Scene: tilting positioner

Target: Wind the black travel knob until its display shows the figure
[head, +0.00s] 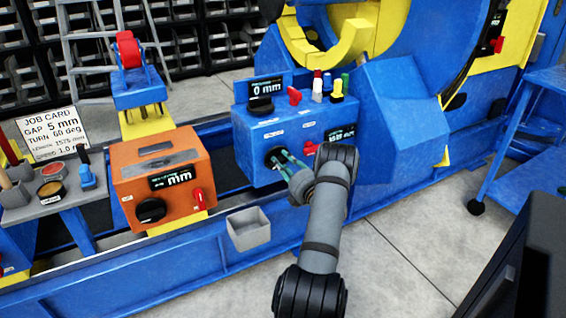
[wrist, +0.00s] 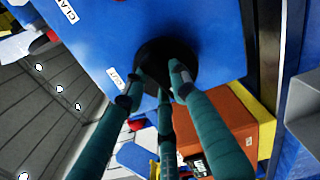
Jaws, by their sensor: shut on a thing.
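A black knob (head: 274,157) sits low on the front of the blue control box (head: 250,135). My gripper (head: 283,160) is shut on this knob; its teal fingers hold the knob's rim in the wrist view (wrist: 165,72). The fingers hide part of the knob. A small display (head: 342,133) is at the right of the box; its figure is too small to read surely. A display on top (head: 265,87) reads 0 mm, above another black knob (head: 260,106). The job card (head: 52,137) reads gap 5 mm, turn 60 deg, and a length near 1575 mm.
An orange box (head: 165,215) with its own black knob (head: 151,210), red lever (head: 198,198) and mm display stands at the left. Coloured knobs stand on the blue box. A grey bin (head: 248,230) hangs below. A blue cart (head: 540,110) stands right; the front floor is open.

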